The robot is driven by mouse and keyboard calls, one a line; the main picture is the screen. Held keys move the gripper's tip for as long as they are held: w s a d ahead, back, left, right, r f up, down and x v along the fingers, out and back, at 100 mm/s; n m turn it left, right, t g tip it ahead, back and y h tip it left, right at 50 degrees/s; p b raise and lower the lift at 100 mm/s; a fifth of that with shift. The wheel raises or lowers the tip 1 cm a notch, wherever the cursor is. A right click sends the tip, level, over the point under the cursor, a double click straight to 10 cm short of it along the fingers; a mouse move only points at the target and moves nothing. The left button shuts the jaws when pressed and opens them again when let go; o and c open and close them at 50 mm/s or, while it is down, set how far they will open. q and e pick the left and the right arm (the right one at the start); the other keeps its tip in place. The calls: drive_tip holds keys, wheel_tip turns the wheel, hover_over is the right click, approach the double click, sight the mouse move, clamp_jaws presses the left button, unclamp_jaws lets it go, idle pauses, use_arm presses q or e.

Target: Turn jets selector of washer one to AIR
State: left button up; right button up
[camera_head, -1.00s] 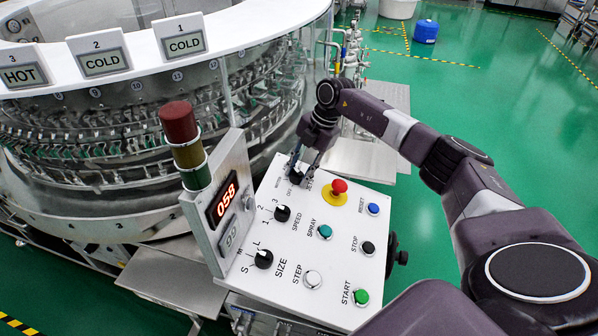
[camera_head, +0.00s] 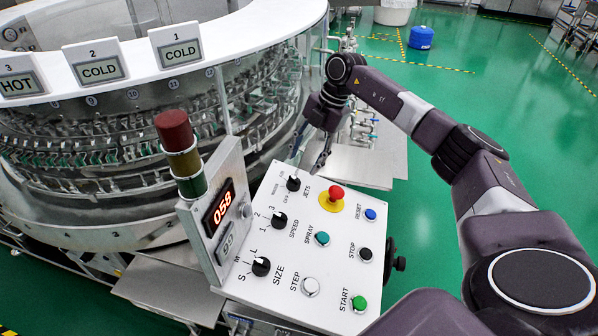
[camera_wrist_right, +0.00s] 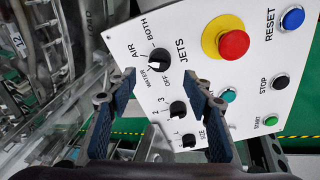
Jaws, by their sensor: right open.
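The washer one control panel (camera_head: 262,243) is a tilted white board with knobs and buttons. Its black JETS selector (camera_head: 293,184) is at the far left corner and also shows in the right wrist view (camera_wrist_right: 159,60). The selector has a white pointer mark and OFF, WATER, AIR and BOTH around it. In the head view the mark is on the upper side of the knob; I cannot tell its exact setting. My right gripper (camera_head: 311,156) is open and empty, above and beyond the knob, apart from it. Its blue fingers (camera_wrist_right: 162,78) frame the view below the knob. My left gripper is not in view.
A red emergency button (camera_head: 336,193) stands up close to the right of the selector. The SPEED knob (camera_head: 279,221) is just nearer. A red and green signal tower (camera_head: 178,145) and display box (camera_head: 218,210) rise at the panel's left edge. Green floor is free at right.

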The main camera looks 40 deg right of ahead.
drive_tip(key=v, duration=0.4)
idle(0.6)
